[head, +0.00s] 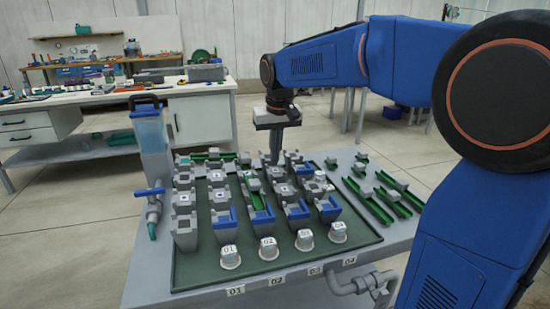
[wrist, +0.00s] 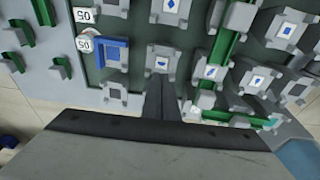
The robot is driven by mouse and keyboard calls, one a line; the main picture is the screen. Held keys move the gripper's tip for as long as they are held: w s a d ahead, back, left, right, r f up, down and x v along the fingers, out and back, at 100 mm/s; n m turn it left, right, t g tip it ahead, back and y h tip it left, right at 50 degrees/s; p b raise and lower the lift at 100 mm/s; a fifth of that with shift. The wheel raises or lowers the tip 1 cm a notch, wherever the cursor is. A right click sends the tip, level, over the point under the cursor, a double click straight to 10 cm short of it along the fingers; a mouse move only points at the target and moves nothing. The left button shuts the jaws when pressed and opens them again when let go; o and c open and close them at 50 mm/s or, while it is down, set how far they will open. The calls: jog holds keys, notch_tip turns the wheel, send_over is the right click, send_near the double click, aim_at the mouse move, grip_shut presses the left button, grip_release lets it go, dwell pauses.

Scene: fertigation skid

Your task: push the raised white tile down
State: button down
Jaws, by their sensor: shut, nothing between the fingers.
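Several grey blocks on the dark green tray (head: 190,275) bear small white tiles, some with a blue mark. In the wrist view one white tile with a blue mark (wrist: 161,63) lies just beyond my fingertips. Other white tiles show to the right (wrist: 211,72) and at the top (wrist: 172,5). I cannot tell from these views which tile stands raised. My gripper (head: 274,160) is shut and empty, pointing down over the far rows of blocks. In the wrist view its fingers (wrist: 161,82) point at the block bearing the near tile. Contact cannot be made out.
Numbered white cups (head: 268,248) stand along the tray's front edge. Blue-fronted blocks (head: 298,212) and green channels (head: 372,205) surround the tiles. A clear tank (head: 150,130) and a blue-handled valve (head: 151,200) stand at the left. A workbench (head: 200,105) is behind.

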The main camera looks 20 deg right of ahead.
jog(key=shift+r, duration=2.55)
